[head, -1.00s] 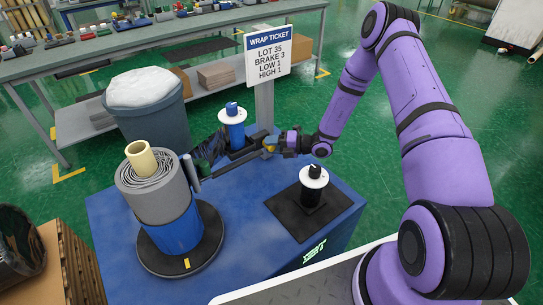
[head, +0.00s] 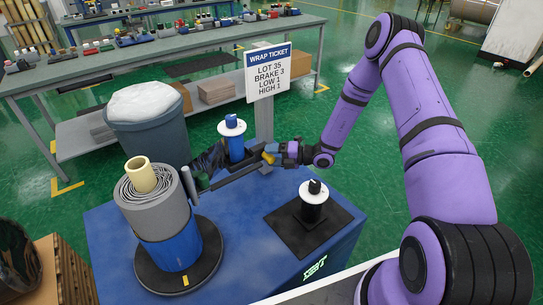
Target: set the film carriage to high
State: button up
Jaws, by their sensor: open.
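The machine has a blue deck (head: 240,225) with a turntable (head: 150,277) bearing a wrapped grey-and-blue roll (head: 160,208) with a cream core (head: 141,172). Beside the roll are a slim grey upright cylinder (head: 188,183) and a dark bar (head: 232,182), which look like the film carriage; its setting cannot be read. My gripper (head: 264,158) is open at the bar's right end, near a blue post with a white disc and blue knob (head: 232,123). Whether it touches the bar cannot be told. Its fingertips are small and partly hidden.
A black knob on a white disc (head: 314,191) stands on a black plate (head: 290,236) at the deck's right. The wrap ticket (head: 268,72) reads lot 35, brake 3, low 1, high 1. A grey bin (head: 150,135) stands behind the roll, a workbench (head: 200,42) further back.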

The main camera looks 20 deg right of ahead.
jog(key=v, duration=1)
jog(key=shift+d, duration=0.25)
jog(key=shift+s, duration=0.1)
jog(key=s+a+r+n+g+h, duration=0.2)
jog(key=s+r+n+g, duration=0.15)
jog(key=r+n, duration=0.45)
jog(key=s+a+r+n+g+h, duration=0.1)
jog(key=s+a+r+n+g, duration=0.2)
jog(key=r+n, duration=0.55)
jog(key=s+a+r+n+g+h, duration=0.2)
jog(key=s+r+n, duration=0.3)
jog(key=r, duration=0.5)
jog(key=s+d+r+n+t+h, duration=0.2)
jog(key=s+r+n+t+h, duration=0.1)
jog(key=s+r+n, duration=0.4)
jog(key=s+d+r+n+t+h, duration=0.2)
jog(key=s+r+n+h, duration=0.4)
jog(key=s+n, duration=0.5)
jog(key=s+r+t, duration=0.1)
jog(key=s+r, duration=0.1)
jog(key=s, duration=0.2)
jog(key=shift+a+r, duration=0.1)
